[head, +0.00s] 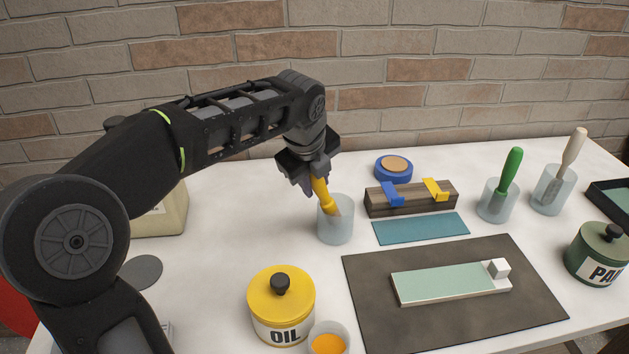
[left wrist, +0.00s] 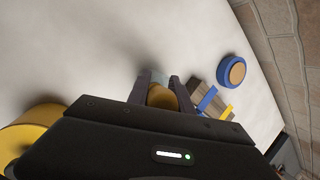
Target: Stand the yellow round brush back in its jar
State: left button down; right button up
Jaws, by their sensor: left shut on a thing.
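My left gripper (head: 307,180) is shut on the yellow round brush (head: 323,196), holding it by the upper part of its handle. The brush is slightly tilted, and its lower end reaches into a clear jar (head: 335,227). I cannot tell whether it touches the jar's bottom. In the left wrist view the brush (left wrist: 162,98) shows between the two fingers, with the jar mostly hidden behind the gripper. My right gripper is not in view.
To the right stand a wooden block (head: 410,204) with blue and yellow clips, and jars holding a green brush (head: 510,172) and a pale-handled brush (head: 573,150). A yellow OIL tin (head: 281,310) and an orange-filled cup (head: 328,343) stand in front.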

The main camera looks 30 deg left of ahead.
pick_arm(q)
jog(key=shift+f, duration=0.6)
jog(key=c, duration=1.1)
grip_release()
jog(key=shift+c, duration=0.2)
jog(key=shift+r, duration=0.15)
jog(key=shift+r, duration=0.25)
jog(key=v, duration=1.2)
jog(key=shift+r+p, duration=0.25)
jog(key=shift+p, duration=0.1)
